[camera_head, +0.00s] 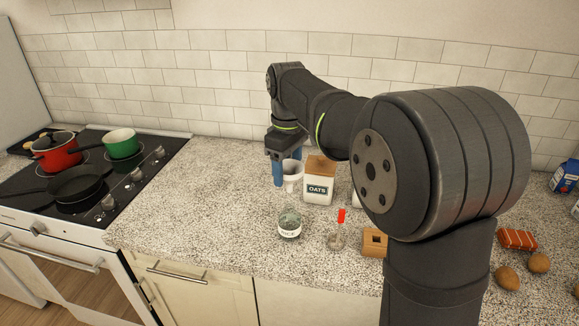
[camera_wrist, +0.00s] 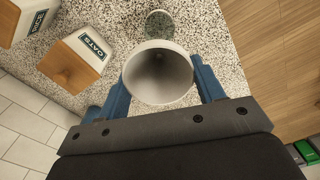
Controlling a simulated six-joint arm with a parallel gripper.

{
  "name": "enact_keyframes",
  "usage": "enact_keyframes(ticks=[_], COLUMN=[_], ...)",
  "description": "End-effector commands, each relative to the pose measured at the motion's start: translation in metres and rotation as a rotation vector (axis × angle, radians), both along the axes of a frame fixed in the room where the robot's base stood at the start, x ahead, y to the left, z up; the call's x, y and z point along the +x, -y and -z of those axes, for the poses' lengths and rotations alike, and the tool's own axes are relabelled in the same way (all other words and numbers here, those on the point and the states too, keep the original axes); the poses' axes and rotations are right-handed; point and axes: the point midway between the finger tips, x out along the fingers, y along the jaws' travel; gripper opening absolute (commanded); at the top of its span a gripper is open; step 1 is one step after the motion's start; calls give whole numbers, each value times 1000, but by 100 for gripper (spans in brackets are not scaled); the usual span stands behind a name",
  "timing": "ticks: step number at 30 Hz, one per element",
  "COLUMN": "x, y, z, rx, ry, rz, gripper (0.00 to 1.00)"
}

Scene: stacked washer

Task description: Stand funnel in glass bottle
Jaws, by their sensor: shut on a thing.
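My gripper (camera_head: 287,164) points down over the counter beside the oats box. It is shut on a white funnel (camera_head: 293,176), which sits between the blue fingers; the funnel also shows in the wrist view (camera_wrist: 158,78) with its wide mouth toward the camera. I cannot tell whether its lower end touches the counter. A clear glass jar with a label (camera_head: 289,225) stands on the counter nearer the front edge; a glass container also shows just beyond the funnel in the wrist view (camera_wrist: 160,24). A small clear glass piece (camera_head: 337,240) with a red part stands to its right. I cannot tell which is the bottle.
The oats box (camera_head: 318,186) stands right of the funnel, with another white container partly hidden by my arm. A brown wooden block (camera_head: 374,242) is near the front edge. The stove (camera_head: 100,185) with pots is at left. The counter (camera_head: 215,205) between is clear.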

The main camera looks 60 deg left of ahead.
Motion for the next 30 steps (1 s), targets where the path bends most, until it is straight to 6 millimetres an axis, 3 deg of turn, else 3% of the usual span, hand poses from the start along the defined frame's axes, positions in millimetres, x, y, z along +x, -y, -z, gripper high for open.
enact_keyframes(ticks=[18,30], x=[0,0], y=[0,0], z=[39,41], rx=[-1,0], ry=[-1,0], rz=[0,0], gripper=[51,51])
